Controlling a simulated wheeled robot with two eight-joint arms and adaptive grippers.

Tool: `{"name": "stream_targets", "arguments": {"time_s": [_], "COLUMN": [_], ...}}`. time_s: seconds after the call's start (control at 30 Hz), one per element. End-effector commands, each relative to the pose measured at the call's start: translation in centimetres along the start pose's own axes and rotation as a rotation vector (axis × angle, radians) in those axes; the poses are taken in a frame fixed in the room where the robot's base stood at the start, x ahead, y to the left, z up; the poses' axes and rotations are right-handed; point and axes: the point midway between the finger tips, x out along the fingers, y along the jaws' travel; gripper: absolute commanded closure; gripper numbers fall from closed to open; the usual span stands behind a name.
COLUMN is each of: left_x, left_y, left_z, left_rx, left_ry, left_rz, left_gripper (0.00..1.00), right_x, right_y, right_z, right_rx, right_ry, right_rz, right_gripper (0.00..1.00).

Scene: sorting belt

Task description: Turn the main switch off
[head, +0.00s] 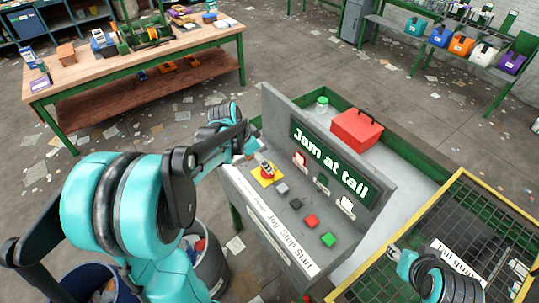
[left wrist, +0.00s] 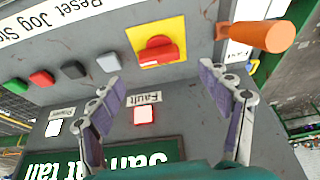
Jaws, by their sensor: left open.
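The main switch (head: 267,171) is a red rotary handle on a yellow plate at the upper left end of the grey control panel (head: 238,183). In the left wrist view the red handle (left wrist: 157,49) lies roughly crosswise on its yellow plate. My left gripper (left wrist: 158,84) is open and empty, its two purple-padded fingers apart, with the switch beyond the gap between them and not touched. In the head view my left gripper (head: 243,145) hangs close by the switch, partly hidden by its own arm. My right gripper (head: 396,256) is over the mesh at lower right, its fingers unclear.
Grey, black, red and green buttons line the panel beside the switch. A lit Fault lamp (left wrist: 144,116) sits under the switch in the left wrist view. An orange cylindrical handle (left wrist: 262,37) sticks out near the right finger. A green "Jam at tail" display (head: 330,164) stands behind.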

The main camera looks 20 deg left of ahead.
Motion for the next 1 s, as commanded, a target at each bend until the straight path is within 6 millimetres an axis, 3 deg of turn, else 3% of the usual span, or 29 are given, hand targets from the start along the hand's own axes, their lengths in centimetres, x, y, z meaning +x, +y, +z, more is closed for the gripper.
{"name": "stream_targets", "arguments": {"time_s": [0.2,0.4,0.77,0.93,1.0], "left_x": [3.9,6.3,6.8,6.8,6.8], "left_y": [0.0,0.0,0.0,0.1,0.0], "left_z": [0.0,0.0,0.0,0.0,0.0], "left_rx": [0.000,-0.001,-0.002,-0.002,-0.002], "left_ry": [0.000,0.000,0.000,0.000,0.000], "left_rz": [-0.001,-0.001,-0.001,-0.002,-0.002], "left_gripper": [0.22,0.22,0.22,0.67,0.72], "right_x": [0.6,0.8,0.8,0.8,0.8], "right_y": [0.0,0.0,0.0,0.0,0.0], "right_z": [0.5,0.6,0.6,0.6,0.6], "right_rx": [0.000,0.000,0.000,0.000,0.000], "right_ry": [0.000,0.000,0.000,0.000,0.000], "right_rz": [0.000,0.000,0.000,0.000,0.000], "right_gripper": [0.60,0.60,0.60,0.60,0.60]}}
